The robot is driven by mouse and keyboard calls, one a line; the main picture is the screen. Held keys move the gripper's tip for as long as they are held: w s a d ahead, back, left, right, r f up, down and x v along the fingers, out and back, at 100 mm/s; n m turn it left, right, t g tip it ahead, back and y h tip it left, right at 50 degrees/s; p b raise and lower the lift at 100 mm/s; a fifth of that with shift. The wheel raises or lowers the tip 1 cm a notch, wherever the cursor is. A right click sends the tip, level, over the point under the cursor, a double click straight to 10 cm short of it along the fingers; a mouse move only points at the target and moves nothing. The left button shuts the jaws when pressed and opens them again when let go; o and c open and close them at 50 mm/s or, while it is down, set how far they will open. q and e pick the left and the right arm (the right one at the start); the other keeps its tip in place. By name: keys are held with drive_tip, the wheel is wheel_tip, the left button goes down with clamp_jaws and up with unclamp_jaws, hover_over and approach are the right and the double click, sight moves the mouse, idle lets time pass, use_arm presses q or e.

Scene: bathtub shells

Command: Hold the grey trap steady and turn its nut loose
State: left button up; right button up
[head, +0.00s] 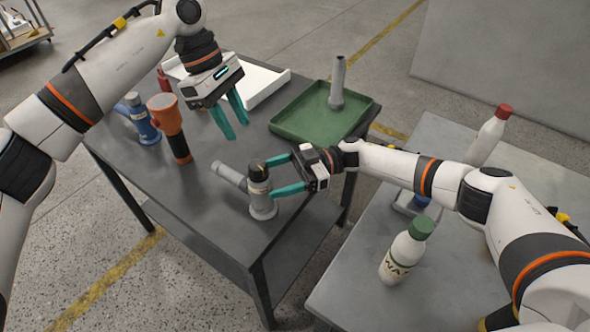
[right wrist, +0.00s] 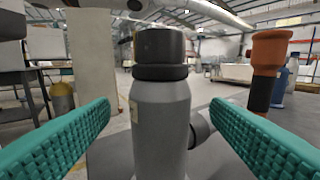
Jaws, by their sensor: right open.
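The grey trap (head: 262,204) stands upright on the dark table near its front corner, with a side pipe pointing left and back. Its black nut (head: 258,171) sits on top; the nut also shows in the right wrist view (right wrist: 160,52), above the grey body (right wrist: 160,125). My right gripper (head: 270,176) is open, its teal fingers reaching toward the trap from the right. In the right wrist view the trap stands between the two fingers, with a gap on each side. My left gripper (head: 236,130) is open and empty, pointing down above the table, behind the trap.
An orange and black tool (head: 170,122) and a blue item (head: 139,118) stand at left. A green tray (head: 292,128) holding a grey pipe (head: 337,82) and a white tray (head: 262,90) lie behind. A green-capped bottle (head: 401,259) and red-capped bottle (head: 486,142) stand on the right table.

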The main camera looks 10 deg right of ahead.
sight(250, 185)
drive_tip(key=a, duration=0.3)
drive_tip(key=s+a, duration=0.1)
drive_tip(key=a, duration=0.1)
drive_tip(key=shift+a, duration=0.4)
